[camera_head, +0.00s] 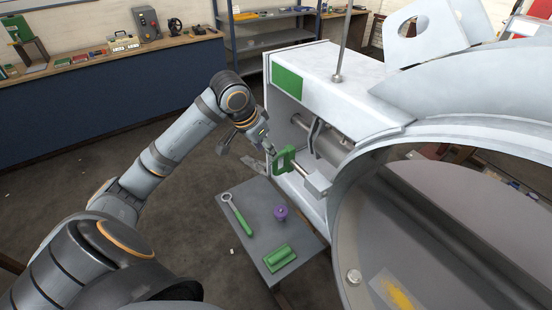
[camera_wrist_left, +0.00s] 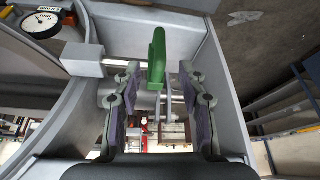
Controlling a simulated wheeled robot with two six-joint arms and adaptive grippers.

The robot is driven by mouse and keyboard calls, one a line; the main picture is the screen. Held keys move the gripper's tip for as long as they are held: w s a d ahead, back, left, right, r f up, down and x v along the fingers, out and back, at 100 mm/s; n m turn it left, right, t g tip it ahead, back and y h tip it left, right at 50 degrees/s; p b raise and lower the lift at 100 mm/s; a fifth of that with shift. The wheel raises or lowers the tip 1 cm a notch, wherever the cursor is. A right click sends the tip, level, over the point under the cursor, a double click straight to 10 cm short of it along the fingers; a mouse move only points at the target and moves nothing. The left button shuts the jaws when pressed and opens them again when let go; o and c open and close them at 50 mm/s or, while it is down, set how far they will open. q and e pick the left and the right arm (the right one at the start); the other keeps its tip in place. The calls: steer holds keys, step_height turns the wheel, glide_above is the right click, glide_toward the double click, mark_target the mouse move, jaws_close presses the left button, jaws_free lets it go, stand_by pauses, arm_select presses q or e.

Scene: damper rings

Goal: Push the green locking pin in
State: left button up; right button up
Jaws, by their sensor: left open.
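The green locking pin (camera_head: 285,160) has a flat, loop-like green handle at the open side of the white housing. A pale rod runs from the handle to a grey block (camera_head: 313,183). In the left wrist view the green handle (camera_wrist_left: 157,58) shows nearly edge-on, between and beyond the fingertips. My left gripper (camera_head: 256,150) is open and empty, just left of the handle. Its two dark-padded fingers (camera_wrist_left: 158,82) stand apart on either side of the handle's line, with no visible contact. My right gripper is not in view.
The white housing (camera_head: 340,98) and the large round duct (camera_head: 450,160) fill the right side. A small grey table (camera_head: 249,216) below holds a green-handled wrench (camera_head: 238,214), a purple knob (camera_head: 281,213) and a green block (camera_head: 279,258). A round gauge (camera_wrist_left: 41,24) shows in the left wrist view.

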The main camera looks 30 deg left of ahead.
mark_target(275, 162)
arm_select(q)
steer(key=x, duration=0.3)
steer(key=shift+d+f+p, duration=0.25)
steer(key=shift+f+p, duration=0.1)
steer(key=shift+f, duration=0.05)
steer(key=x, duration=0.5)
steer(key=shift+w+a+f+p, duration=0.1)
steer(key=shift+w+f+p, duration=0.15)
steer(key=shift+w, duration=0.3)
steer(key=shift+s, duration=0.1)
steer(key=shift+c, duration=3.1)
jaws_close()
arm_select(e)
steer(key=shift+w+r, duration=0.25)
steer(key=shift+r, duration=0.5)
